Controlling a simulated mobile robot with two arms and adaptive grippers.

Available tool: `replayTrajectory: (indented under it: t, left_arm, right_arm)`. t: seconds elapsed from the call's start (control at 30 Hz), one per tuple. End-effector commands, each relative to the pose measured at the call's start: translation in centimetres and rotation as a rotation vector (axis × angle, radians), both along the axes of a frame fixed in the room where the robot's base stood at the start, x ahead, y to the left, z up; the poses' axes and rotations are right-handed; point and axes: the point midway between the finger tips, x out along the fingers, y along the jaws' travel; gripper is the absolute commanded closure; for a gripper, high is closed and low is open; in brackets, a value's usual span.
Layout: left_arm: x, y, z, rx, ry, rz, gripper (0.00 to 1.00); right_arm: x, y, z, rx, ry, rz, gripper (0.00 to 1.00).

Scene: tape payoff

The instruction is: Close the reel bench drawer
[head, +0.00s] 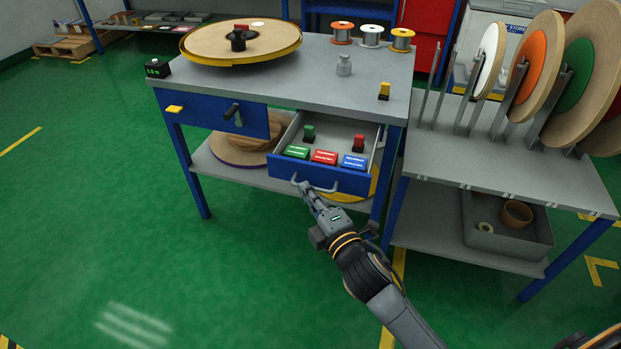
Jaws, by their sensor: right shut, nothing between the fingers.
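The reel bench (300,83) has a grey top and blue legs. Its drawer (345,181) has a blue front and stands pulled out. Inside lie a green box (297,152), a red box (324,157) and a blue box (354,161), with a green and a red item standing behind them. The drawer's handle (314,188) sits on the lower front. My right gripper (304,187) is shut and empty at the handle's left part; I cannot tell whether it touches. My left gripper is not in view.
A rack (508,146) with large discs stands to the right. Green floor (110,220) is free at the left.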

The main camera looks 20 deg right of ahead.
Motion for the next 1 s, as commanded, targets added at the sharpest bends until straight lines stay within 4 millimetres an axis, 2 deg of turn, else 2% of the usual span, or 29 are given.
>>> replayTrajectory:
  t: [0.07, 0.1, 0.3, 0.83, 1.0]
  left_arm:
    - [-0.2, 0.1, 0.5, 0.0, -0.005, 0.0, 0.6]
    - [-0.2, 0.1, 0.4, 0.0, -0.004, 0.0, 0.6]
    - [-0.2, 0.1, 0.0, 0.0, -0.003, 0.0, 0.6]
    - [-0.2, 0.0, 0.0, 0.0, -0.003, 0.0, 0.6]
    - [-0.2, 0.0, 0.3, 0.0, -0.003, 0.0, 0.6]
  right_arm:
    - [1.5, 0.3, 0.0, 0.001, -0.002, 0.0, 1.0]
    - [2.1, -0.2, 0.0, -0.003, -0.003, -0.001, 1.0]
    - [4.0, -1.6, -0.1, -0.002, 0.001, 0.0, 1.0]
    - [4.6, -2.1, 0.0, 0.001, 0.001, 0.0, 1.0]
    - [5.6, -2.7, 0.1, -0.003, 0.0, -0.001, 1.0]
